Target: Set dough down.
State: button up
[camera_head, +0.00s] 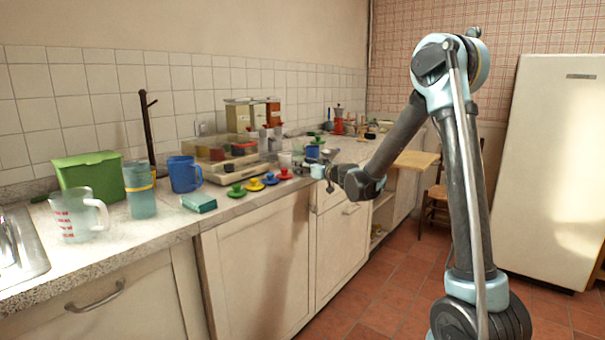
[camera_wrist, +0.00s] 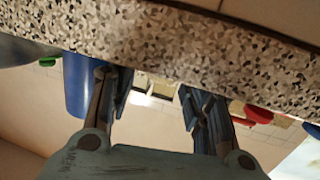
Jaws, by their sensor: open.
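I cannot make out any dough in either view. My gripper (camera_head: 318,171) is over the front edge of the counter, near the small coloured cups, at the far end of my outstretched arm. In the wrist view the two fingers of my gripper (camera_wrist: 150,95) are spread apart, with nothing clearly held between them. The speckled counter (camera_wrist: 200,45) fills the top of that view, close to the fingertips. A small pale and dark shape in the gap looks like background and is too unclear to name.
A blue vessel (camera_wrist: 76,85) stands left of the fingers. A white fridge (camera_head: 550,170) stands right.

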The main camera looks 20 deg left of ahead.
jog(key=shift+x, duration=0.75)
jog(key=c, duration=0.9)
